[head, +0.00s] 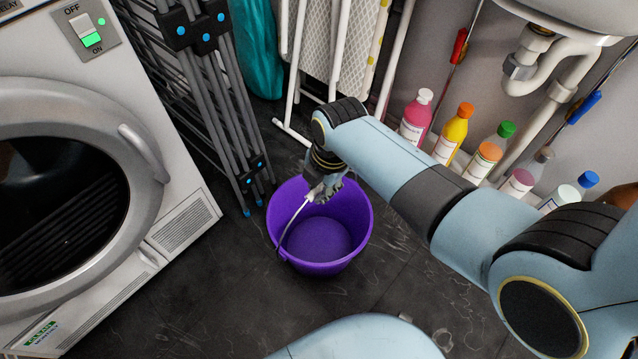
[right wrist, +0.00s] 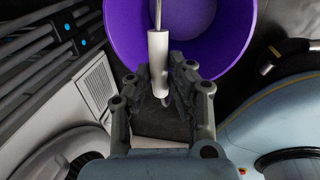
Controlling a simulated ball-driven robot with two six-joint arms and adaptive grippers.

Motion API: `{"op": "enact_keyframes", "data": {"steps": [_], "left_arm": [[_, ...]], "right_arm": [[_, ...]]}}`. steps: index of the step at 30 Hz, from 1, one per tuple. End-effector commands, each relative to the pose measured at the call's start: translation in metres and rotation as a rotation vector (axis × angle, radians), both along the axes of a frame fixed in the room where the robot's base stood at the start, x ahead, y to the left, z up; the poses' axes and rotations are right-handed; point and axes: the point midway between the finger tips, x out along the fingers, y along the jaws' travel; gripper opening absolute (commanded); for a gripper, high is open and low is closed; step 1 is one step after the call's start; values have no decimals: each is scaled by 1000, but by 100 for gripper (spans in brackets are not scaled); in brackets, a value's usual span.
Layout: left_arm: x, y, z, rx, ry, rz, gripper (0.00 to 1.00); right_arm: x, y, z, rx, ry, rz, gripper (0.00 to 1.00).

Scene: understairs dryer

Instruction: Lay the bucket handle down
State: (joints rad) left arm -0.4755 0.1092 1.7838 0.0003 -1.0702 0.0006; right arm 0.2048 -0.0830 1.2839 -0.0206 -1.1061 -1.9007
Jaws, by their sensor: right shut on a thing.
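A purple bucket (head: 318,242) stands upright on the dark floor in the head view. Its thin wire handle (head: 293,222) is raised and runs from the near left rim up to my right gripper (head: 325,190). In the right wrist view the handle's white grip (right wrist: 158,55) lies between the fingers of my right gripper (right wrist: 165,90), which is shut on it. The bucket also shows at the top of that view (right wrist: 215,30). The gripper is above the bucket's far rim and hides the far part of the handle. My left gripper is not in view.
A white dryer (head: 180,200) with a round door is at the left. Folded grey racks (head: 205,95) and a white ironing board frame (head: 330,50) stand behind the bucket. Several bottles (head: 452,133) line the wall at the right, under sink pipes (head: 540,60). The floor (head: 230,290) before the bucket is clear.

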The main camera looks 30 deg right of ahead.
Motion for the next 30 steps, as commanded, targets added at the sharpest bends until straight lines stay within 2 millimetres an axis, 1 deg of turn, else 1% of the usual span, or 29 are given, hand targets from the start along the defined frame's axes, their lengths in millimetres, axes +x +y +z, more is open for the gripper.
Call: {"op": "enact_keyframes", "data": {"steps": [5,6,12,15,17,19,23,30], "left_arm": [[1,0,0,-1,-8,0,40],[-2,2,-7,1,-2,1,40],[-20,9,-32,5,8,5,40],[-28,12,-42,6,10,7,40],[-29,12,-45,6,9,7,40],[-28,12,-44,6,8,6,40],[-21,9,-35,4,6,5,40],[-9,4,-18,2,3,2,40]], "right_arm": [[-3,-1,1,5,-15,-1,0],[-5,-2,1,8,-23,-1,0],[-20,-7,0,37,-111,-1,0],[-31,-11,-3,60,-177,-1,0],[-38,-14,-6,74,-220,-1,0],[-46,-16,-10,92,-271,-2,0],[-58,-20,-16,121,-356,-2,0],[-75,-26,-25,120,-351,0,0]]}}
